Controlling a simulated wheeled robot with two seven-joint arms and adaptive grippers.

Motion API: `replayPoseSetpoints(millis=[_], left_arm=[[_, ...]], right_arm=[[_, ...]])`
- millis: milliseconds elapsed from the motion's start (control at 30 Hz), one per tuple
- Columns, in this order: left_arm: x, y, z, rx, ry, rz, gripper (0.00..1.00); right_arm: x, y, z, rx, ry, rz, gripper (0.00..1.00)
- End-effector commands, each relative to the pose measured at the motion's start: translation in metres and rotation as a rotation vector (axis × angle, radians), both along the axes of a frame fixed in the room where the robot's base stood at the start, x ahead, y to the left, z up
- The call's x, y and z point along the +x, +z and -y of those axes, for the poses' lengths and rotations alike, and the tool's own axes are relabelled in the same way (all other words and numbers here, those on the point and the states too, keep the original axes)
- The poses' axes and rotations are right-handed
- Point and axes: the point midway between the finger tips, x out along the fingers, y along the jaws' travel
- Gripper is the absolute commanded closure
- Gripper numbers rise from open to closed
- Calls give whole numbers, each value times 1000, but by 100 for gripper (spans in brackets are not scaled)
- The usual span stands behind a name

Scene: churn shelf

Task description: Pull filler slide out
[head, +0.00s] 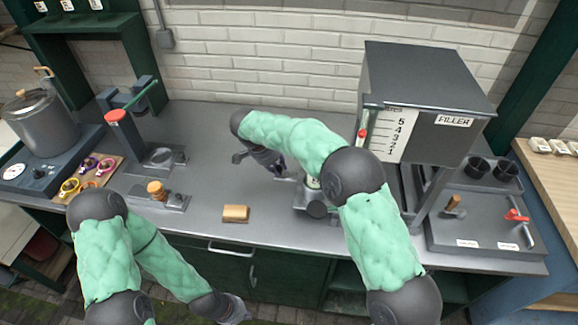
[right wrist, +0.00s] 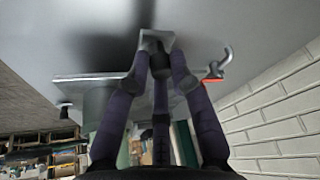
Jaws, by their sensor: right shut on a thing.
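The grey filler (head: 430,85) stands on the bench at the right, with a numbered white scale and a "FILLER" label. A pale metal plate, likely the end of the filler slide (head: 287,178), shows below my right forearm; the arm hides much of the area. My right gripper (head: 275,165) reaches down to it. In the right wrist view its fingers (right wrist: 160,60) are closed around a small dark knob on a pale plate (right wrist: 160,38). My left gripper (head: 235,312) hangs low in front of the bench; its fingers are too unclear to read.
A small can (head: 313,183) stands beside my right arm. A red-topped press (head: 118,120) and a pot (head: 45,122) stand left. A panel with a red-handled lever (head: 516,216) lies right.

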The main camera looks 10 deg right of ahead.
Motion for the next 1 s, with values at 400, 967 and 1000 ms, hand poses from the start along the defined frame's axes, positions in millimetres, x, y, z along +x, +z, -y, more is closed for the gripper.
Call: replayPoseSetpoints(millis=[400, 967, 1000], left_arm=[[0, 3, 0, 0, 0, 0, 100], [0, 3, 0, 0, 0, 0, 100], [0, 3, 0, 0, 0, 0, 100]], right_arm=[[10, 8, -10, 5, -2, 23, 100], [6, 6, -12, 1, -1, 11, 55], [5, 9, -13, 2, -1, 12, 55]])
